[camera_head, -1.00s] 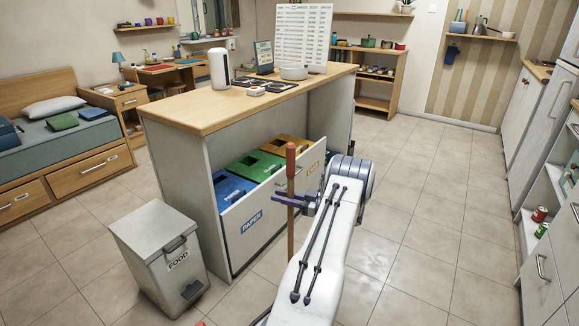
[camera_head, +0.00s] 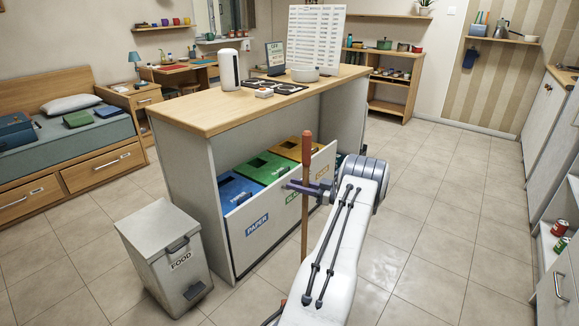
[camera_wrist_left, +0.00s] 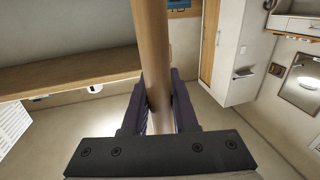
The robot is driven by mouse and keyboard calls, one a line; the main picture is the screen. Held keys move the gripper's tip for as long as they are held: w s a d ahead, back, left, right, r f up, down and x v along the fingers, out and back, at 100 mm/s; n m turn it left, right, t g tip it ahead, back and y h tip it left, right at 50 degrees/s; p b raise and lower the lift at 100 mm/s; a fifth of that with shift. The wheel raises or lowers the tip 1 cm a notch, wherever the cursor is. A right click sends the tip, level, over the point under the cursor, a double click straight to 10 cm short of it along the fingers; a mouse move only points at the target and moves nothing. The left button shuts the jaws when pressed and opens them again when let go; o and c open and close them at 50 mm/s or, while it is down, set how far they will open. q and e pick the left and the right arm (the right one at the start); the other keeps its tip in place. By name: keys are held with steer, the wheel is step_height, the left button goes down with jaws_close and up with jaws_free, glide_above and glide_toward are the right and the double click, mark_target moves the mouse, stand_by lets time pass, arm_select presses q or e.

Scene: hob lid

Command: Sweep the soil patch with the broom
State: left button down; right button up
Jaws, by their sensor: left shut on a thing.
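My left gripper (camera_head: 305,187) is shut on the wooden handle of the broom (camera_head: 307,155), which stands nearly upright with a red-brown tip. In the left wrist view the handle (camera_wrist_left: 150,45) passes between the dark fingers of the left gripper (camera_wrist_left: 158,100). The lower end of the broom is out of the frame or hidden by my arm, so its head does not show. My right gripper is not in view.
The wooden-topped island (camera_head: 230,110) stands close ahead, with an open drawer front (camera_head: 270,215) of recycling bins near the broom. A grey food bin (camera_head: 165,255) stands at lower left. Cabinets line the right side (camera_head: 545,130). The tiled floor (camera_head: 450,200) between is free.

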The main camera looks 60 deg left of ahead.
arm_select(q)
step_height(320, 180, up, 5)
steer(key=p, duration=0.3)
steer(key=shift+s+a, duration=0.1)
steer(key=shift+s, duration=0.05)
stand_by(1.0)
